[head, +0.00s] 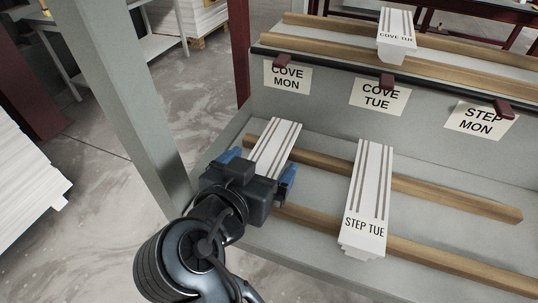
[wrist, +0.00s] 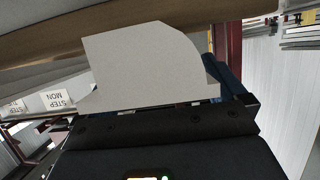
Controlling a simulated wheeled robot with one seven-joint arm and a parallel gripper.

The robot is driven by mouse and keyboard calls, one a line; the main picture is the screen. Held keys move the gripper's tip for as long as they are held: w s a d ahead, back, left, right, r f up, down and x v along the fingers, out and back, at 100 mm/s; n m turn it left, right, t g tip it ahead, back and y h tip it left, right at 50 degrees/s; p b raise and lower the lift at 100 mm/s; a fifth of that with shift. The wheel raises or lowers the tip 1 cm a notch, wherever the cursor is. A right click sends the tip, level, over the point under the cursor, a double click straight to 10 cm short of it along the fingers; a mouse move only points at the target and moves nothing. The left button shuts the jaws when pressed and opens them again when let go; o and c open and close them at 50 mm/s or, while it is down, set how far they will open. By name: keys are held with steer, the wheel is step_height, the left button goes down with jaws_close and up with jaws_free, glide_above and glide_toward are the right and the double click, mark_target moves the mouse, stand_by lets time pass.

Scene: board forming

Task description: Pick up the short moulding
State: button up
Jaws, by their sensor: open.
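A white moulding (head: 276,142) with brown stripes lies across two wooden rails on the lower shelf at the left. My gripper (head: 259,164) is at its near end, open, with one blue finger on each side. The gripper hides that near end and any label on it. In the wrist view, the moulding's pale end face (wrist: 145,68), with a curved profile, stands right before the gripper, and one blue finger (wrist: 228,75) shows on its right. Another striped white moulding marked STEP TUE (head: 368,195) lies to the right and shows its whole length.
A moulding marked COVE TUE (head: 397,35) lies on the upper shelf. Cards reading COVE MON (head: 288,78), COVE TUE (head: 379,97) and STEP MON (head: 481,120) hang along the shelf front. A grey post (head: 125,95) stands left of my arm. The right side of the lower rails (head: 455,197) is bare.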

steer(key=shift+x, duration=0.8)
steer(key=shift+c, duration=0.2)
steer(key=c, duration=1.3)
